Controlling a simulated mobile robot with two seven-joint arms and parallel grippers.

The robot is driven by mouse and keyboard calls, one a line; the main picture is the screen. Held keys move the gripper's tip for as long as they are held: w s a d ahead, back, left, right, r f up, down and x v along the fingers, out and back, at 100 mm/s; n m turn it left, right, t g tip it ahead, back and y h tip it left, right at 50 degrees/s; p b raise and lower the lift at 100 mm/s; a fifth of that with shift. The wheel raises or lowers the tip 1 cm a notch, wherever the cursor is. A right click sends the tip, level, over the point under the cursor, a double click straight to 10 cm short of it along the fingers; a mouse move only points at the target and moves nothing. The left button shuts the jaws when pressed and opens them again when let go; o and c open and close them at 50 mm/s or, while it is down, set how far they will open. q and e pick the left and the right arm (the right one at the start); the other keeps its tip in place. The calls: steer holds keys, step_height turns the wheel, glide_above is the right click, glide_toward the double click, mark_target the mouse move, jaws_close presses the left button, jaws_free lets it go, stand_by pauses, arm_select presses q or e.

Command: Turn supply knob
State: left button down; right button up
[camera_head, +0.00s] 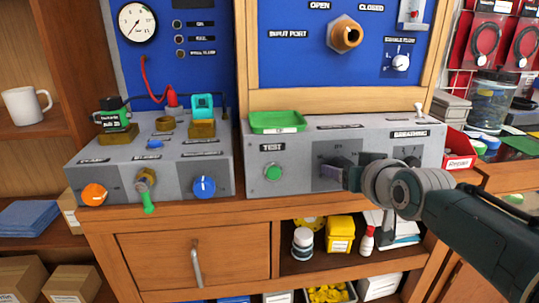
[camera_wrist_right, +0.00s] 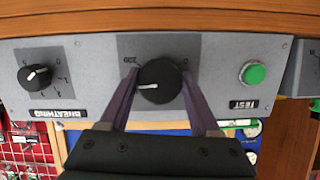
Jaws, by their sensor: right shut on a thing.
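The grey test box (camera_head: 300,150) on the right of the bench has a black knob (camera_wrist_right: 157,74) with a white pointer mark in the middle of its front. I take it as the supply knob; its label is hidden. My right gripper (camera_head: 336,174) reaches in from the right and hides this knob in the head view. In the right wrist view, which is upside down, the fingers of my right gripper (camera_wrist_right: 158,97) lie on both sides of the knob and are shut on it. The pointer mark lies roughly level across the knob. My left gripper is not in view.
A green TEST button (camera_head: 273,172) and a second black knob under the BREATHING label (camera_wrist_right: 35,76) flank the held knob. A green tray (camera_head: 278,121) lies on top of the box. A second grey box (camera_head: 150,165) with orange and blue knobs stands at left.

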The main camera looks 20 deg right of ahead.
steer(key=m+y, duration=0.1)
steer(key=m, duration=0.2)
steer(key=shift+b, duration=0.3)
steer(key=shift+m+t+y+b, duration=0.35)
steer(key=shift+m+b, duration=0.25)
steer(key=shift+m, duration=1.1)
steer(key=o, duration=1.4)
steer(key=shift+s+r, duration=0.1)
